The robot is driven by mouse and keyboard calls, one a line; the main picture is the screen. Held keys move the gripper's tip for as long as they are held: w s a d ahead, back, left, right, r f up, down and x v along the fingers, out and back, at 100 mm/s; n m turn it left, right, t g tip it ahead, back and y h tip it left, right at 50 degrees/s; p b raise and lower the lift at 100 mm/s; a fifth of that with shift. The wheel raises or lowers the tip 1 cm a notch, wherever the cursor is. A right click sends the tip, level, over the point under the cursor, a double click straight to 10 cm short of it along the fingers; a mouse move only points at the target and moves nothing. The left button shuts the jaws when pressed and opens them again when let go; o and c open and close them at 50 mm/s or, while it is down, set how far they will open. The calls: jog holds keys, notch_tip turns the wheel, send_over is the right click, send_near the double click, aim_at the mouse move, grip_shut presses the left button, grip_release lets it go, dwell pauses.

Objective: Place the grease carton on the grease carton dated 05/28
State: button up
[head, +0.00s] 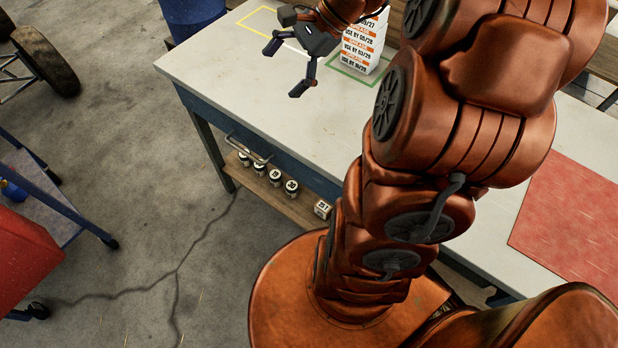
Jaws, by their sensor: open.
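A stack of white grease cartons (376,48) with orange labels stands on the workbench, inside a green outline. The top of the stack is partly hidden by my arm and cut by the frame edge. My gripper (284,70) is open and empty, left of the stack and apart from it, above the bench.
The bench top (240,85) is clear at left, with a yellow outline (246,33) at the back and a red mat (575,225) at right. Several dark cans (275,177) and a small box (322,209) sit on the lower shelf. A blue drum (190,15) stands behind the bench.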

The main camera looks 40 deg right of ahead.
jog(key=s+a+f+n+g+h, duration=0.2)
jog(key=s+a+n+g, duration=0.2)
jog(key=s+a+n, duration=0.5)
jog(key=s+f+n+h, duration=0.1)
jog(key=s+n+h, duration=0.1)
jog(key=s+n, duration=0.2)
jog(key=s+a+f+n+g+h, duration=0.1)
jog(key=s+n+h, duration=0.2)
jog(key=s, duration=0.5)
jog(key=shift+s+f+n, duration=0.3)
jog(key=shift+f+n, duration=0.1)
jog(key=shift+n, duration=0.5)
jog(key=shift+r+p, duration=0.9)
